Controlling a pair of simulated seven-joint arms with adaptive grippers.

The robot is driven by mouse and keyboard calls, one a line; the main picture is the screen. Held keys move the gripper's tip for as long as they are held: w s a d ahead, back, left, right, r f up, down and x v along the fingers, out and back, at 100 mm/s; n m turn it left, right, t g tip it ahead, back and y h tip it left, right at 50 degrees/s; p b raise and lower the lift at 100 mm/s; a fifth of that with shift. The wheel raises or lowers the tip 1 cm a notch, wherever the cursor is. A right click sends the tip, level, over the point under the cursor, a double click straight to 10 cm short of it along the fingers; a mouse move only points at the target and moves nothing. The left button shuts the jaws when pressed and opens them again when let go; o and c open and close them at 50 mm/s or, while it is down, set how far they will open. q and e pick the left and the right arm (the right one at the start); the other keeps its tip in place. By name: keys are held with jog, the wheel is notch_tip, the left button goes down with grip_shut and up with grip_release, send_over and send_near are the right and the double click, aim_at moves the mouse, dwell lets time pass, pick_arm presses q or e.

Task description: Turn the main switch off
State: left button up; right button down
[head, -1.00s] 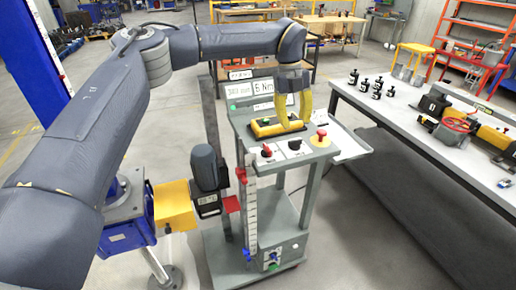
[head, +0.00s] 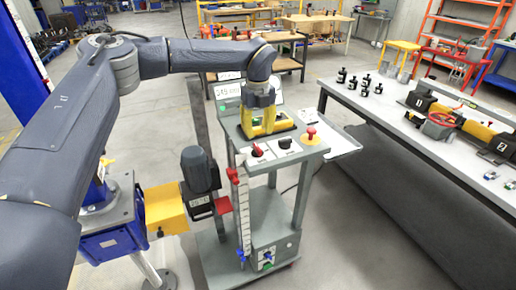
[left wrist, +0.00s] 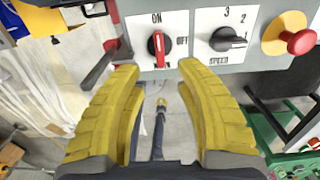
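The main switch (head: 257,150) is a red and black knob on a white ON/OFF plate, on the cart's sloping front panel. In the left wrist view the switch (left wrist: 157,48) stands upright in line with ON at the top; OFF is printed to its right. My left gripper (head: 260,132) has yellow fingers and is above and behind the switch in the head view. In the left wrist view the gripper (left wrist: 160,68) is open and empty, with its fingertips on either side of and just below the knob. My right gripper is in neither view.
A black speed knob (left wrist: 228,40) and a red emergency button on a yellow base (left wrist: 292,41) are to the switch's right. A red-tipped lever (left wrist: 105,60) is close to its left. A workbench (head: 400,125) stands right of the cart.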

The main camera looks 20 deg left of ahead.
aim_at(258, 148)
pick_arm(q)
notch_tip(258, 148, down, 8)
jog(key=shift+r, duration=0.1)
dwell(0.4)
jog(key=shift+c, duration=0.4)
grip_shut()
